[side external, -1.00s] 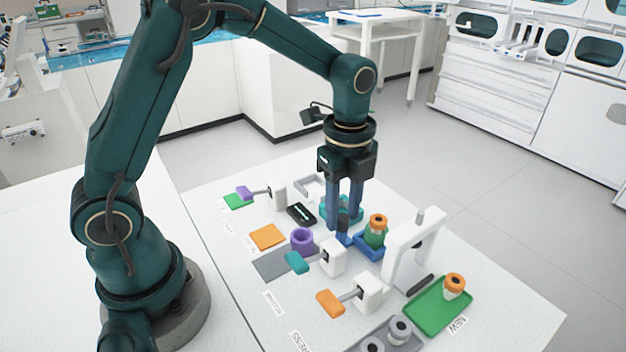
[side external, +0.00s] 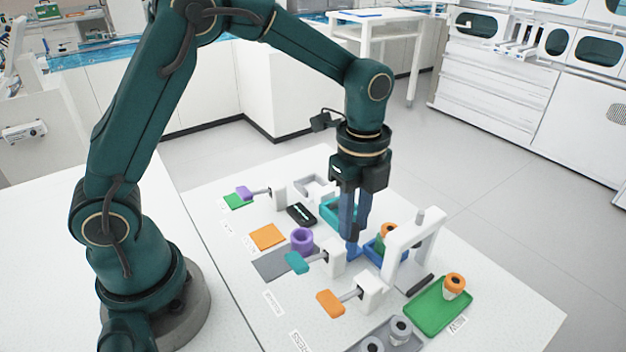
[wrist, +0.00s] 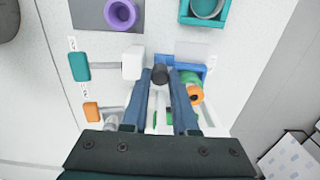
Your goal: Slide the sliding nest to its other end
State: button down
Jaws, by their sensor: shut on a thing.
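The sliding nest is a blue open-sided holder (side external: 371,250), just left of the white arch-shaped press. A tube with an orange cap and green body (side external: 388,234) stands in it, partly hidden by the press post. In the wrist view the blue nest (wrist: 191,67) lies right of the fingertips, with the orange tube (wrist: 195,95) at its near side. My gripper (side external: 354,248) points down and is shut on the nest's handle; in the wrist view its fingertips (wrist: 160,78) close around a dark round knob. The exact contact is partly hidden.
The white press (side external: 404,240) stands close to the right of my fingers. A teal lever (side external: 297,262) and an orange lever (side external: 331,303) are nearby. A teal tray (side external: 329,212) lies behind, a purple ring (side external: 302,240) left, a green tray (side external: 425,311) with another tube right.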

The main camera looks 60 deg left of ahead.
jog(key=shift+d, duration=2.2)
jog(key=c, duration=0.9)
grip_release()
jog(key=shift+c, duration=0.2)
jog(key=shift+r, duration=2.5)
